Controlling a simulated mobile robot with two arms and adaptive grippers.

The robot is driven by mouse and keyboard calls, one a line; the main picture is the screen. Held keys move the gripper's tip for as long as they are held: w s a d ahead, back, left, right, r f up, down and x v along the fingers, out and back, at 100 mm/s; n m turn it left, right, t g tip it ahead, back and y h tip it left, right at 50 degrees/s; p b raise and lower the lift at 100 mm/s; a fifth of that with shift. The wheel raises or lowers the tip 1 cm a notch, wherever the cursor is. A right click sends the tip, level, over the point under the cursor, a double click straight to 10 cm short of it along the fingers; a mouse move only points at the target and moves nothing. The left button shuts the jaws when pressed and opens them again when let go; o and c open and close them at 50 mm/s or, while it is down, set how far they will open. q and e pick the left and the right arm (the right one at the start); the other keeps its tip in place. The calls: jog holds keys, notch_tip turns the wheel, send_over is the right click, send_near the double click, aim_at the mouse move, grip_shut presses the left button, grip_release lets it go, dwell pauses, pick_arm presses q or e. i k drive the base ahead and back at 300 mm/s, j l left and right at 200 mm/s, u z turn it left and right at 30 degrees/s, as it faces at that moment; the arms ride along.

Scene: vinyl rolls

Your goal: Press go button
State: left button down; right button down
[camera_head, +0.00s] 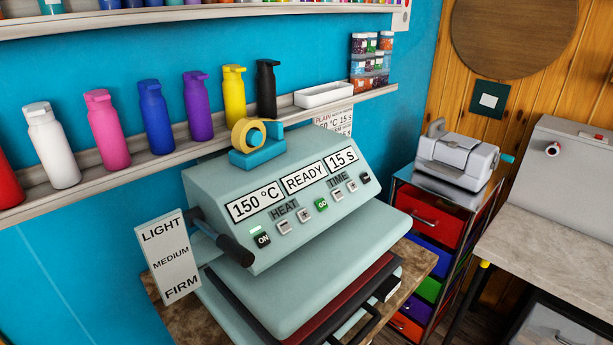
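The heat press (290,270) is a pale grey-green machine on a brown table in the middle of the head view. Its sloped front shows "150 °C", "READY" and "15 s" on three white displays. The green GO button (321,205) sits in the button row, between the HEAT and TIME buttons. A black-gripped lever (234,250) is on the press's left side. Neither of my grippers is in view.
A white LIGHT/MEDIUM/FIRM sign (169,257) stands left of the press. A blue tape dispenser (257,148) sits on top. A shelf (101,164) with several coloured bottles runs behind. A drawer cart (432,222) and a grey worktop (560,243) are at right.

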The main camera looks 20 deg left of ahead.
aim_at(321, 204)
jog(key=l+u, duration=0.15)
jog(key=l, duration=0.3)
jog(key=k+l+u, duration=0.2)
jog(key=l, duration=0.25)
jog(key=k+l+u, duration=0.15)
jog(key=l, duration=0.3)
jog(key=i, duration=0.1)
